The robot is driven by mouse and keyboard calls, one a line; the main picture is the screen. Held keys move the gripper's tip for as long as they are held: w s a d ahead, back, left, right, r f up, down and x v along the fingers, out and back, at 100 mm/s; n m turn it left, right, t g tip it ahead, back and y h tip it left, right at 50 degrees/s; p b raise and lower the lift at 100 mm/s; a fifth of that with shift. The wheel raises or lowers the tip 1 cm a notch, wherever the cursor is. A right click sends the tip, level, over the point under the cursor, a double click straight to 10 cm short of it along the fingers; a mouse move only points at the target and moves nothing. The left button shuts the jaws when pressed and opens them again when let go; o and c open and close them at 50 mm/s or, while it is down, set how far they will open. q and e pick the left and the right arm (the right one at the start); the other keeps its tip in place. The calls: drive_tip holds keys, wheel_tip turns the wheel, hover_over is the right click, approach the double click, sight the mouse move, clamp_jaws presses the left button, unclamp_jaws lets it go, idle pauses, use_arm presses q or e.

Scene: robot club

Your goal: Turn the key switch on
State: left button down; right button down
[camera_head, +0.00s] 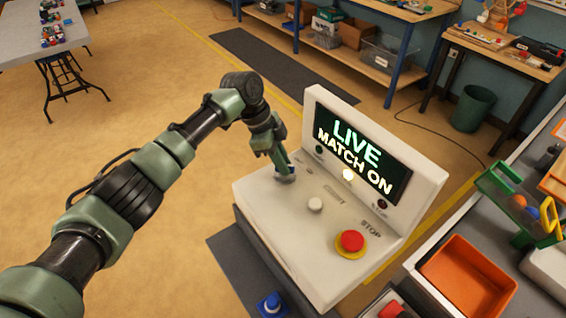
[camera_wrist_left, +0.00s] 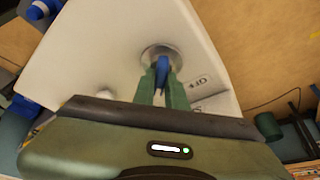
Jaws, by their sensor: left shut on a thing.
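The key switch (camera_wrist_left: 162,53) is a round metal ring with a blue key (camera_wrist_left: 162,72) in it, on the white top of the control console (camera_head: 270,205). My left gripper (camera_head: 285,175) reaches down to the far left part of the console top. In the left wrist view its green fingers (camera_wrist_left: 162,85) are shut on the blue key. In the head view the fingers mostly hide the key. The console's screen (camera_head: 357,150) is lit and reads "LIVE MATCH ON". A yellowish lamp (camera_head: 348,174) glows below the screen. My right gripper is not in view.
A white button (camera_head: 315,205) and a red stop button (camera_head: 352,241) on a yellow base sit on the console top. A bench with an orange bin (camera_head: 465,280) stands close on the right. Open floor (camera_head: 150,80) lies to the left.

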use_arm(q)
drive_tip(key=c, duration=1.4)
unclamp_jaws()
drive_tip(key=shift+c, duration=0.2)
drive_tip(key=shift+r, duration=0.1)
drive_tip(key=b+v, duration=0.2)
drive_tip(key=v, duration=0.5)
drive_tip(key=shift+r, duration=0.25)
drive_tip(key=shift+a, duration=0.1)
